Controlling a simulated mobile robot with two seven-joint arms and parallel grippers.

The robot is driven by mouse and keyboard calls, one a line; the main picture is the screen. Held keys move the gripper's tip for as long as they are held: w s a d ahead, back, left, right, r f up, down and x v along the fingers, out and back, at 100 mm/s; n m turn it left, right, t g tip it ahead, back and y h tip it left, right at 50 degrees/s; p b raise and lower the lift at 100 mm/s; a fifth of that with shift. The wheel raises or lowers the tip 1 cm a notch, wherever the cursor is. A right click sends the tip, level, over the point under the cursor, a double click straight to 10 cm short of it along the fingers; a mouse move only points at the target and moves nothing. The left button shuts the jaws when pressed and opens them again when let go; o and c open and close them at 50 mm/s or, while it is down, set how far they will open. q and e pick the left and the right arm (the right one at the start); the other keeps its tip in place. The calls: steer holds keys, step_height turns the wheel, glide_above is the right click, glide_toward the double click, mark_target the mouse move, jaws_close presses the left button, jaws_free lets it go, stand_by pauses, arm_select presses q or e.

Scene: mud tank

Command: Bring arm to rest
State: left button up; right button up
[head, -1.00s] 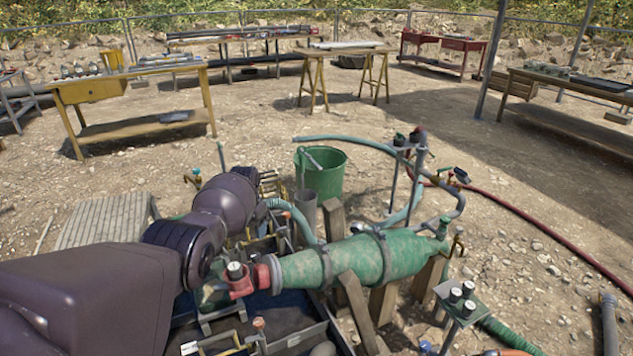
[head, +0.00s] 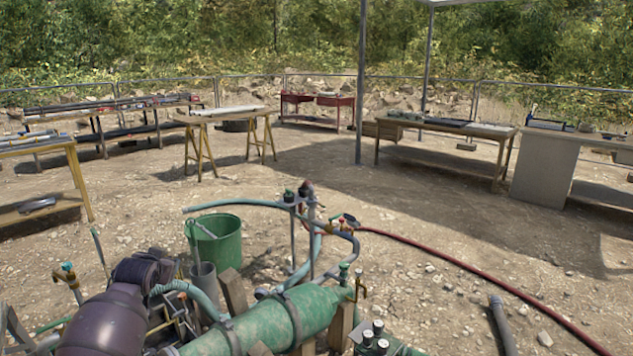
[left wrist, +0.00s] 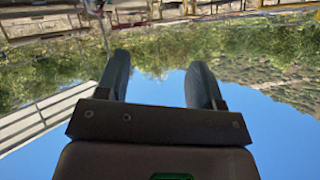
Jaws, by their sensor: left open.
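My left gripper (left wrist: 160,58) is open in the left wrist view. Its two dark fingers stand apart with nothing between them, and the picture is upside down, with sky at the bottom. My right arm and gripper are not in view.
A red hose (head: 470,275) crosses the gravel. Workbenches (head: 445,128) stand farther back, with open ground between.

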arm_select(q)
steer(key=s+d+f+m+t+h, duration=0.1)
steer(key=s+d+f, duration=0.25)
steer(key=s, duration=0.55)
steer(key=s+d+f+t+h, duration=0.1)
steer(key=s+d+f, duration=0.25)
steer(key=s, duration=0.45)
steer(key=s+d+f+m+h, duration=0.1)
steer(key=s+d+f, duration=0.1)
steer(key=s+d, duration=0.5)
steer(key=s+f+g, duration=0.1)
steer(key=s+f, duration=0.2)
steer(key=s, duration=0.5)
steer(key=s+a+f+n+g, duration=0.1)
steer(key=s+f, duration=0.3)
steer(key=s, duration=0.5)
steer(key=s+f+n+g, duration=0.1)
steer(key=s+f, duration=0.3)
steer(key=s, duration=0.4)
steer(key=shift+s+a+g+p, duration=0.2)
steer(key=shift+a+g+p, duration=0.15)
steer(key=shift+p, duration=0.1)
